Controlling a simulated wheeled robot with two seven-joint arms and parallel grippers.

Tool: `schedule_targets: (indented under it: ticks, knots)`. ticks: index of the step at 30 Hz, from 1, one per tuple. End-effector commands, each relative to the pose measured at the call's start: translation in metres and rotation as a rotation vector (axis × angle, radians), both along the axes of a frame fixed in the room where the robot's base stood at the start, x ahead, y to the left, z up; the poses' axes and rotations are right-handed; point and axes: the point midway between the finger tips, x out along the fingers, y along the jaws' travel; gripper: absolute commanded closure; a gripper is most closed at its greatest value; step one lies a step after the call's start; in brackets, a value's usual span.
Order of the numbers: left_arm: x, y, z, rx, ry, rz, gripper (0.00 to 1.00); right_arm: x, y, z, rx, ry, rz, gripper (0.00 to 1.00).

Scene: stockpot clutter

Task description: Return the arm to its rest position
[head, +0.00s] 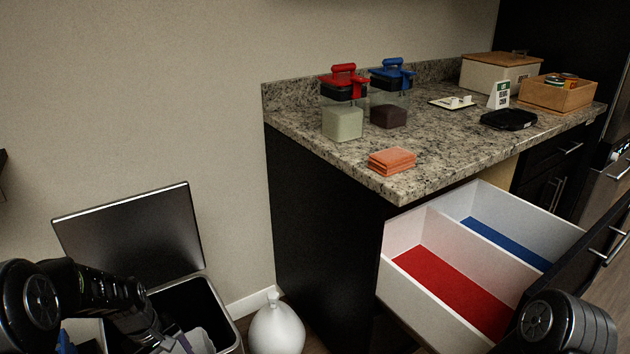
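My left arm comes in from the lower left, over the open bin. The end of it, toward my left gripper (178,344), is dark and partly cut off at the bottom edge, so I cannot tell whether the fingers are open or shut. My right arm shows only as a black rounded link (562,325) at the lower right, in front of the open drawer. My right gripper is out of view.
An open drawer (405,285) has red and blue floors.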

Motion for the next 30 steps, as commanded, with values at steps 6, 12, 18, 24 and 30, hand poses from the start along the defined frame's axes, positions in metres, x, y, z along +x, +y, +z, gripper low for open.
schedule_targets:
  ticks: [6, 12, 18, 24, 30]
  knots:
    - [-0.006, -0.024, -0.038, -0.006, 0.0, -0.068, 0.25, 0.002, 0.0, -0.011, -0.001, -0.003, -0.002, 0.64]
    - [-0.019, -0.061, -0.09, -0.017, -0.008, -0.17, 0.25, 0.003, -0.002, -0.025, -0.004, -0.005, -0.006, 0.64]
    - [-0.048, -0.118, -0.156, -0.045, -0.024, -0.315, 0.25, 0.005, -0.004, -0.046, -0.006, -0.008, -0.012, 0.64]
    - [-0.093, -0.182, -0.215, -0.088, -0.055, -0.471, 0.25, 0.008, -0.007, -0.067, -0.011, -0.012, -0.019, 0.64]
    - [-0.136, -0.229, -0.247, -0.127, -0.087, -0.584, 0.25, 0.01, -0.008, -0.082, -0.013, -0.015, -0.025, 0.64]
